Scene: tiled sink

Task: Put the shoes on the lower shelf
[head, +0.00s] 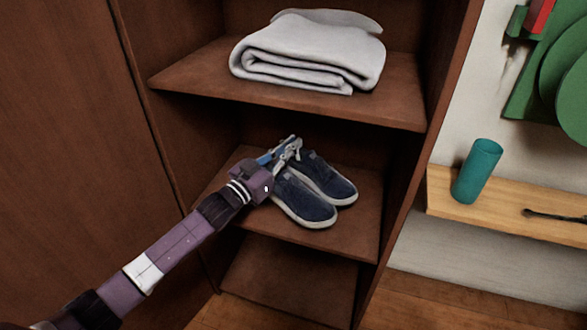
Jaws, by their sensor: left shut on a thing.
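A pair of dark blue shoes with white soles sits in a wooden cabinet, side by side with toes towards the front right. The nearer shoe (303,203) and the farther shoe (328,181) rest on the middle shelf (349,237). My left gripper (291,149) reaches in from the left and is shut at the heel end of the shoes. Its fingers partly hide the heels, and I cannot tell which shoe it grips. A lower board (288,275) below is empty. My right gripper is not in view.
A folded grey towel (308,55) lies on the upper shelf (187,75). The cabinet's right side panel (416,150) stands close to the shoes. To the right, a teal cup (477,171) and a dark utensil (555,216) are on a wooden ledge (440,199).

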